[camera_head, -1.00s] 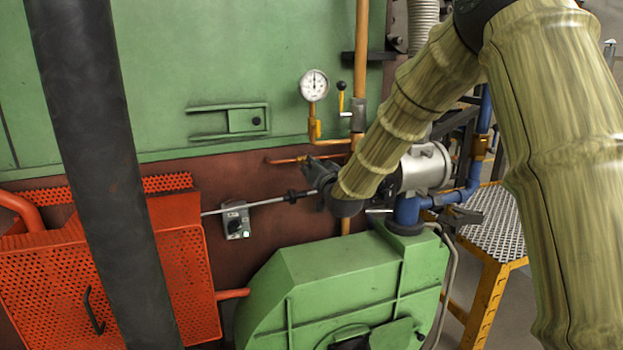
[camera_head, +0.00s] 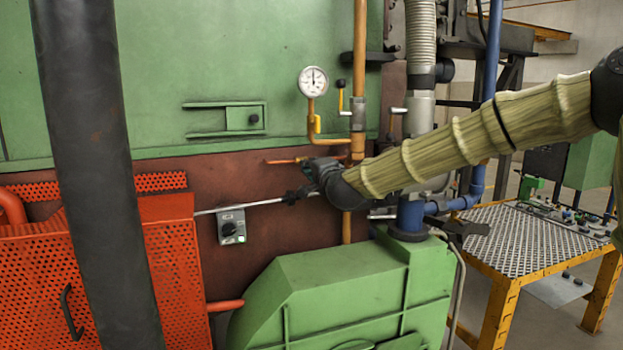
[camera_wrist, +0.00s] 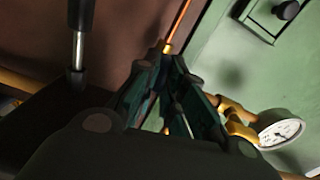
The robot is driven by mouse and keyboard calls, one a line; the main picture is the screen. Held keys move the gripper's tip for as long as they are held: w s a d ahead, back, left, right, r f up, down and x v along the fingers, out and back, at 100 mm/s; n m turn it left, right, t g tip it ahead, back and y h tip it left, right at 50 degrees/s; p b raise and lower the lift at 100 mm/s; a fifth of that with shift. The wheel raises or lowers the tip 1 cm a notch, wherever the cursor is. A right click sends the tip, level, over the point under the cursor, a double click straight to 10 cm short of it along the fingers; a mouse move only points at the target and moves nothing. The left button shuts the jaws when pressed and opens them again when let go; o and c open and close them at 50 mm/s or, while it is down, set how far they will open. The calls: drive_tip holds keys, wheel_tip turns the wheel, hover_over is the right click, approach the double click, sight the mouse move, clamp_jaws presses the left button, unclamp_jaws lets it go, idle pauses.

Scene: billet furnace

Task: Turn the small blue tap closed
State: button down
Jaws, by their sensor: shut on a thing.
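My gripper (camera_head: 314,170) is at the brown-red wall, at the thin copper pipe (camera_head: 281,161) below the gauge. In the wrist view, its dark fingers (camera_wrist: 167,56) are closed together, and the copper pipe (camera_wrist: 181,22) runs out beyond their tips. The small blue tap cannot be made out in either view. The fingers cover the spot on the pipe where they are shut, so the held part and its angle are hidden.
A silver rod (camera_head: 250,205) with a dark end lies close beside the gripper. A gauge (camera_head: 313,81) on a yellow pipe is above. The green housing (camera_head: 330,285) stands below, the red perforated box (camera_head: 170,255) left, and a yellow-framed platform (camera_head: 520,240) right.

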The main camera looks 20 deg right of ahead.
drive_tip(key=shift+f+m+b, duration=0.2)
drive_tip(key=shift+m+b, duration=0.5)
drive_tip(key=shift+m, duration=0.1)
drive_tip(key=shift+r, duration=0.1)
drive_tip(key=c, duration=1.5)
unclamp_jaws()
drive_tip(key=shift+d, duration=0.1)
drive_tip(key=s, duration=1.2)
drive_tip(key=shift+d, duration=0.2)
